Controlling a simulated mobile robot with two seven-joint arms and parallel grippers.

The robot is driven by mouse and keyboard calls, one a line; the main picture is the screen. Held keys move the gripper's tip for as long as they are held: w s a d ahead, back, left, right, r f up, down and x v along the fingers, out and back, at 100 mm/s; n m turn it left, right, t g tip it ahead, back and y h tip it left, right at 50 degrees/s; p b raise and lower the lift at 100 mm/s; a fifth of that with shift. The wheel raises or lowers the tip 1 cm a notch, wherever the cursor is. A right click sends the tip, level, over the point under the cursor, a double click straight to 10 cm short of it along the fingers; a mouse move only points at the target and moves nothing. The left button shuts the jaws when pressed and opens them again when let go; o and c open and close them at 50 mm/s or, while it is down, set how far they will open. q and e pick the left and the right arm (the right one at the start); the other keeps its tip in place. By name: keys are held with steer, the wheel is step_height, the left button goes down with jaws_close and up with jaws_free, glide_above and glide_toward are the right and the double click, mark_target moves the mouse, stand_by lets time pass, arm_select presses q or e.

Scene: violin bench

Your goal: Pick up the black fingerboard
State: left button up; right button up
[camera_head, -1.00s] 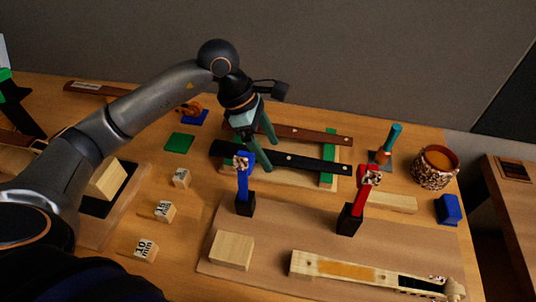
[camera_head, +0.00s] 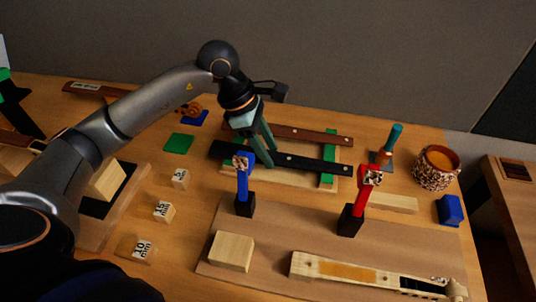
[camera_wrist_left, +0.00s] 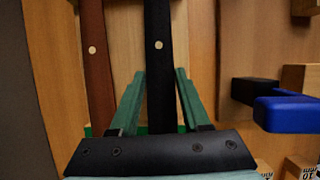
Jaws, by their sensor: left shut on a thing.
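The black fingerboard (camera_head: 312,164) is a long dark bar lying across a low stand with green strips (camera_head: 329,170), in front of a brown fingerboard (camera_head: 318,137). My left gripper (camera_head: 270,160) points down onto it, with one green finger on each long side, shut on it left of its middle. In the left wrist view the fingerboard (camera_wrist_left: 158,65) runs between the two fingertips (camera_wrist_left: 161,75). It still appears to rest on the stand; no clear gap shows beneath it. My right gripper is not in view.
A blue clamp (camera_head: 243,185) and a red clamp (camera_head: 358,203) stand close in front. A violin neck (camera_head: 350,271) and a wooden block (camera_head: 231,251) lie nearer. A teal-handled tool (camera_head: 389,145) and a patterned cup (camera_head: 436,168) stand at the right.

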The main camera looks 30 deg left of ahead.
arm_select(q)
jaws_close()
